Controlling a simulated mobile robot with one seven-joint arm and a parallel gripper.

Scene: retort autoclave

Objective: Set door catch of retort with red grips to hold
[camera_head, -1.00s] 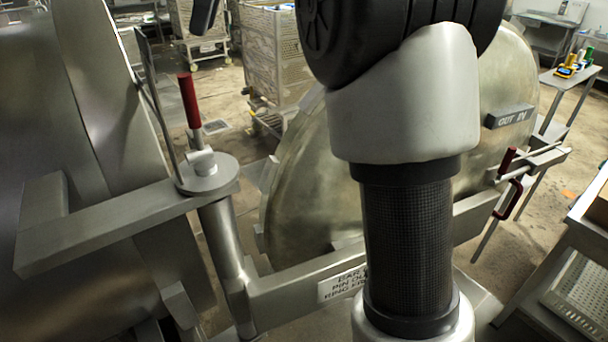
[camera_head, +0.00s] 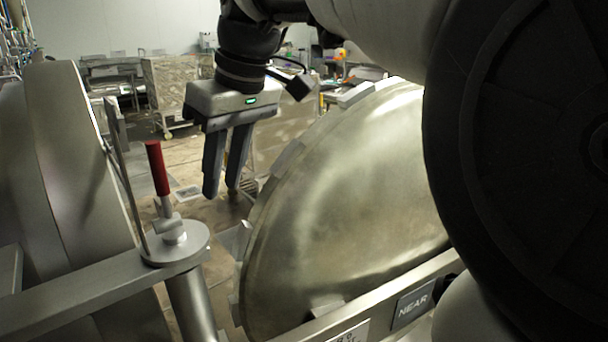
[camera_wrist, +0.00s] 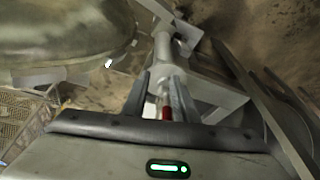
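The door catch is a short lever with a red grip (camera_head: 157,168), standing nearly upright on the round hinge plate (camera_head: 190,249) of the retort. In the wrist view the red grip (camera_wrist: 166,112) shows in the gap between my fingers. My gripper (camera_head: 222,188) points down, with its two fingers apart and nothing held. In the head view it is to the right of the red grip and seems beyond it, not touching. The large dished retort door (camera_head: 340,200) stands swung open to the right. The door's far edge is hidden behind my arm.
The retort body (camera_head: 75,170) fills the left side, with a thin upright plate (camera_head: 125,185) close beside the catch. The door's support arm carries a NEAR label (camera_head: 412,304). Wire crates (camera_head: 178,82) and a trolley stand at the back. Open floor lies behind my gripper.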

